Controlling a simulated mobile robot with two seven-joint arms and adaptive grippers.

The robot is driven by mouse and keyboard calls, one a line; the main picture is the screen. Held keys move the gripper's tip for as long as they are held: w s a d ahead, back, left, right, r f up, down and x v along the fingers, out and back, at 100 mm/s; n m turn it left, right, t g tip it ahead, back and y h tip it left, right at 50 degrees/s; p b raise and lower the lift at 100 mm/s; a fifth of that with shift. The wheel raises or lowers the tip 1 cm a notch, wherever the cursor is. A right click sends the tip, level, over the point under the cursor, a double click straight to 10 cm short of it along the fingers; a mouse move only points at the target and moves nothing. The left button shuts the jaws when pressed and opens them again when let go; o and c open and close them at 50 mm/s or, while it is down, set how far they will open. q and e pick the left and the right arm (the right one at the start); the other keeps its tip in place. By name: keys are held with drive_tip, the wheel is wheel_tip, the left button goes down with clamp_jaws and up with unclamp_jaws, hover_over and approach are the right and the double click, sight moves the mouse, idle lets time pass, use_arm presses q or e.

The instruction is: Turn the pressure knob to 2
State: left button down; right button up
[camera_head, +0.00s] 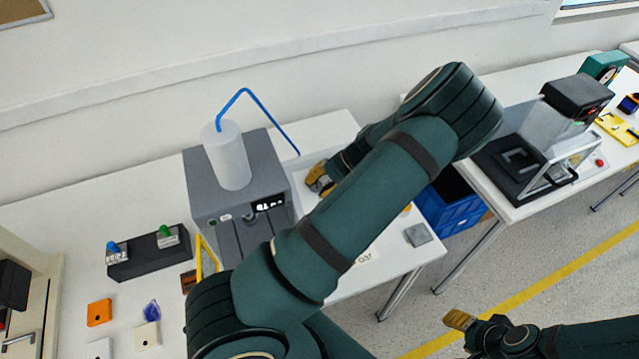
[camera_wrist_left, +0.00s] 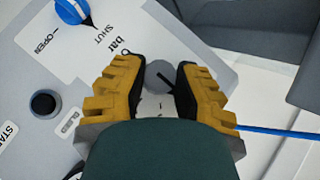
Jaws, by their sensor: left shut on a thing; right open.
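The pressure knob (camera_wrist_left: 159,76) is a round grey dial on a light panel in the left wrist view. A dark pointer on it slants toward the lower right of that view. My left gripper (camera_wrist_left: 158,78) has its yellow fingers on both sides of the knob, shut on it. Most of the scale is hidden by my fingers and wrist; "bar" is partly readable beside it and I cannot read a number at the pointer. In the head view my left gripper (camera_head: 320,180) is right of the grey machine, and the knob is hidden. My right gripper (camera_head: 461,320) is open and empty over the floor.
A blue valve handle (camera_wrist_left: 72,10) with SHUT and OPEN labels and a black BLEED button (camera_wrist_left: 44,103) are near the knob. The grey machine (camera_head: 215,175) carries a white cylinder (camera_head: 228,155) and blue tube (camera_head: 268,115). A blue crate (camera_head: 450,208) stands between tables.

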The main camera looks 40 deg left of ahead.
use_arm(q)
drive_tip(key=shift+s+f, duration=0.1)
drive_tip(key=shift+s, duration=0.05)
idle(0.4)
drive_tip(key=c, duration=0.6)
unclamp_jaws()
drive_tip(key=shift+w+d+r, duration=0.15)
drive_tip(key=shift+w+r, duration=0.2)
drive_tip(key=shift+r, duration=0.05)
drive_tip(key=v, duration=1.1)
drive_tip(key=shift+r, duration=0.1)
